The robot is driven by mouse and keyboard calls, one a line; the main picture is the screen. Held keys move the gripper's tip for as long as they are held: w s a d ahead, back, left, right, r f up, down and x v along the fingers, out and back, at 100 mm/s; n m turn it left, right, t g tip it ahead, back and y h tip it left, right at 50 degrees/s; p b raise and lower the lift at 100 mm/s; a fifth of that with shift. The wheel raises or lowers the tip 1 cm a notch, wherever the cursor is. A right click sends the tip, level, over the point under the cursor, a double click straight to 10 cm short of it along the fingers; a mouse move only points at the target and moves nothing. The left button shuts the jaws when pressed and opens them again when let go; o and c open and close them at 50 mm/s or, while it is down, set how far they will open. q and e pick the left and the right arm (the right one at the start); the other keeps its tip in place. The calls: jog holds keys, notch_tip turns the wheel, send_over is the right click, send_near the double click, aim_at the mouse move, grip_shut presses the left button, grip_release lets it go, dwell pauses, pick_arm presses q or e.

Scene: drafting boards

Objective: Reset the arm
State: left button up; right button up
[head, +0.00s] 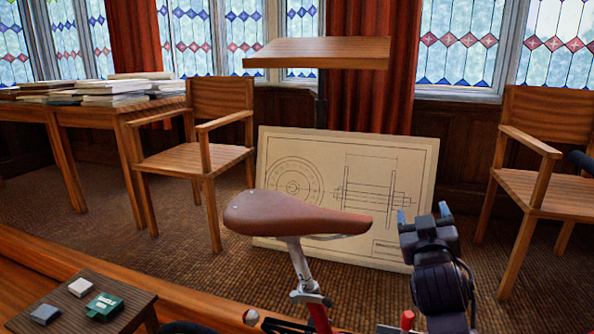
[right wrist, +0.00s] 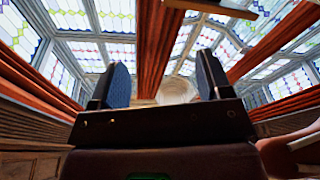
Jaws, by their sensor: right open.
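My right gripper (head: 423,212) is raised at the lower right of the head view, its two blue-padded fingers pointing up and spread apart. It is empty. My left gripper does not show in either view.
A brown bicycle saddle (head: 295,214) stands left of my right gripper. Wooden armchairs stand at left (head: 195,157) and right (head: 560,190). A low table (head: 115,292) with small blocks is at lower left.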

jog(key=s+f+g+y+p, duration=0.4)
jog(key=s+f+g+y, duration=0.15)
jog(key=s+f, duration=1.95)
jog(key=s+d+f+g+h, duration=0.1)
jog(key=s+d+f+g, duration=0.1)
jog(key=s+f, duration=0.7)
jog(key=s+g, duration=0.1)
jog(key=s, duration=0.2)
jog(key=shift+s+d+p, duration=0.3)
jog(key=shift+d+p, duration=0.1)
